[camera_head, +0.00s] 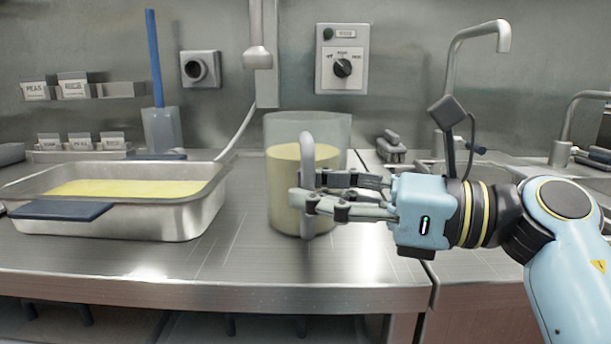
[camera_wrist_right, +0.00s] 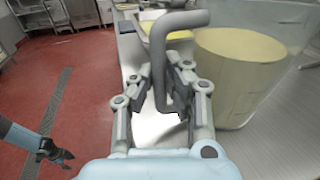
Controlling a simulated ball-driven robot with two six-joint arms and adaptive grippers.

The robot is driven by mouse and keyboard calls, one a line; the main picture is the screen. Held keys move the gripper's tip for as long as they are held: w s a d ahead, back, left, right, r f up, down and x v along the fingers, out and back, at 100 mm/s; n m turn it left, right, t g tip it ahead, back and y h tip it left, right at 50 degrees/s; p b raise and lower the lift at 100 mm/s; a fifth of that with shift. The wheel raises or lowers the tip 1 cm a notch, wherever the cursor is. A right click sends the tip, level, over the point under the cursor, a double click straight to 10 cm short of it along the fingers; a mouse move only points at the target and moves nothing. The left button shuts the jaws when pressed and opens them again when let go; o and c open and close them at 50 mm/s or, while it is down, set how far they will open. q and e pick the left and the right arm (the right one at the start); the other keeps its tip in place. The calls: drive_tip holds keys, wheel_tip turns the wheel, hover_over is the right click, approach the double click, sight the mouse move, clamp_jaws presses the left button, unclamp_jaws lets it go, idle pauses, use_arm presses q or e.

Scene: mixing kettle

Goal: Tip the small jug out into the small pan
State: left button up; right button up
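The small jug (camera_head: 281,190) is clear and upright on the steel counter, holding pale yellow liquid. It also shows in the wrist view (camera_wrist_right: 238,85). Its grey handle (camera_head: 307,150) faces the front in the head view. My right gripper (camera_head: 318,194) comes from the right with its fingers on both sides of the handle, closed in on it; the handle stands between the pads in the wrist view. The small pan (camera_head: 190,219) is a rectangular steel pan at left with yellow contents. My left gripper (camera_wrist_right: 52,152) shows small and dark over the floor, empty; its opening is unclear.
A dark blue flat piece (camera_head: 62,210) lies on the pan's front rim. A holder with a blue-handled tool (camera_head: 155,60) stands behind the pan. A faucet (camera_head: 480,40) and sink are at right. Bare counter (camera_head: 235,240) lies between pan and jug.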

clamp_jaws()
drive_tip(key=shift+r, duration=0.1)
use_arm(q)
drive_tip(key=r+p, duration=0.1)
drive_tip(key=w+r+p, duration=0.1)
drive_tip(key=r+p, duration=0.2)
drive_tip(key=p, duration=0.1)
drive_tip(key=shift+w+r, duration=0.3)
drive_tip(key=shift+r, duration=0.1)
use_arm(e)
wheel_tip(320, 180, up, 6)
